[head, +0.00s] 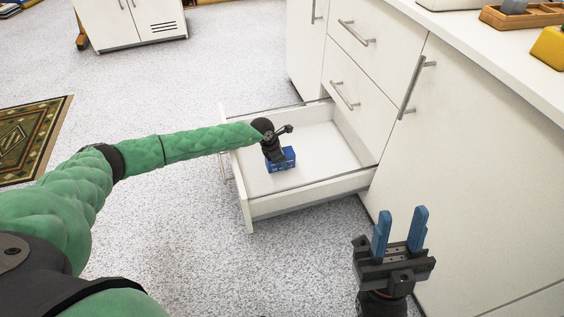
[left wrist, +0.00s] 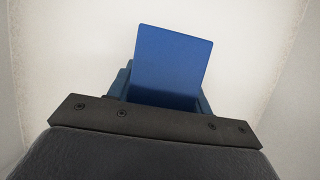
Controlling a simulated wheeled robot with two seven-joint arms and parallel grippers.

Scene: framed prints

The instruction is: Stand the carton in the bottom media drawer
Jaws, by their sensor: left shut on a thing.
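The bottom drawer (head: 318,190) is pulled out from the white cabinet, and its floor is bare apart from the carton. The blue carton (head: 287,161) is inside the drawer, below my left gripper (head: 280,155). That gripper is shut on the carton, and its fingers are mostly hidden by the wrist in the head view. In the left wrist view the carton's plain blue face (left wrist: 174,62) shows between the fingers against the pale drawer floor. Whether the carton touches the floor is hard to tell. My right gripper (head: 400,232) is open and empty, outside the drawer at the lower right.
Closed drawers (head: 345,87) with bar handles sit above the open one. The countertop (head: 475,45) holds a wooden tray (head: 520,15) and a yellow object (head: 550,47). A patterned rug (head: 33,137) lies at left. Speckled floor (head: 200,85) is clear around the drawer.

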